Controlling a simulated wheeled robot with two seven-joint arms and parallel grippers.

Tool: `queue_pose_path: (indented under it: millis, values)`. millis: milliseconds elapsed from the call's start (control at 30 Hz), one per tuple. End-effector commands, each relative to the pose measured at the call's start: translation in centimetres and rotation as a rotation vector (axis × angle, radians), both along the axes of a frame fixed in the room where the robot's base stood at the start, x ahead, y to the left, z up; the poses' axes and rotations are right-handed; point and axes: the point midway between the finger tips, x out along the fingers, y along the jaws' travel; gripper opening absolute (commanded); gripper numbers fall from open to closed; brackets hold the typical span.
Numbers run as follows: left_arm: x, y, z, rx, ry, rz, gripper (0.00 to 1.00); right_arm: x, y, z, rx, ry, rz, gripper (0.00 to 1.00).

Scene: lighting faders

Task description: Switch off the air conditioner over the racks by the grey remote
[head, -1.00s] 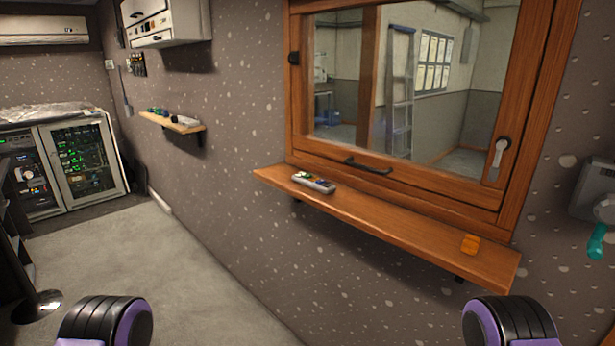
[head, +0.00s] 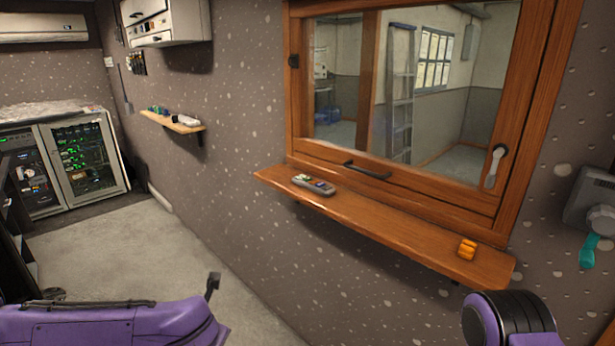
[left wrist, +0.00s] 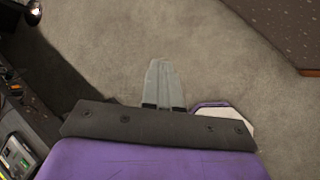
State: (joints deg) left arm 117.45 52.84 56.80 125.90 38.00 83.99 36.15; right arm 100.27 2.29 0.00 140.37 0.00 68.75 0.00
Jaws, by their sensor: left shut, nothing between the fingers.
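The grey remote (head: 313,184) lies on the left part of the wooden sill under the window, with coloured buttons on its upper face. The white air conditioner (head: 43,27) hangs high on the far wall, above the racks (head: 60,165), which have glass doors and lit equipment. My left gripper (left wrist: 164,68) is shut and empty, over bare grey floor in the left wrist view. My left forearm lies across the lower left of the head view, well short of the remote. My right gripper is not in view; only part of my right arm shows at the lower right.
The wooden sill (head: 400,232) juts from the wall, with an orange object (head: 467,249) near its right end. A small shelf (head: 172,123) holds several small items farther along the wall. A grey box with a teal handle (head: 588,250) is at the right. The floor (head: 150,235) between is clear.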

Motion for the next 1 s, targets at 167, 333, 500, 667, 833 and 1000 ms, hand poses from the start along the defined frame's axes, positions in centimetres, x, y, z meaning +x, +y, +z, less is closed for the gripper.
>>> queue_pose_path:
  millis: [167, 333, 500, 667, 833, 1000]
  values:
    - [2.7, 4.3, 11.9, -0.35, -0.132, 0.367, 0.0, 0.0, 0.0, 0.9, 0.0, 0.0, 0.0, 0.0]
    - [2.3, 8.6, 20.8, -0.645, -0.214, 0.608, 0.0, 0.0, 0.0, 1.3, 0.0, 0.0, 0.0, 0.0]
    - [1.2, 11.1, 25.2, -0.804, -0.25, 0.717, 0.0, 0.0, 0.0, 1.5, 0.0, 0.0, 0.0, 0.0]
    - [0.9, 11.6, 26.0, -0.835, -0.256, 0.735, 0.0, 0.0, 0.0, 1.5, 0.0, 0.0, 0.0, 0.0]
    - [0.9, 11.5, 25.9, -0.831, -0.255, 0.733, 0.0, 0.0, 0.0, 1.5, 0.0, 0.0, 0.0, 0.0]
    - [0.9, 11.6, 25.9, -0.83, -0.255, 0.734, 0.0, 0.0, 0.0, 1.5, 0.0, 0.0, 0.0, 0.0]
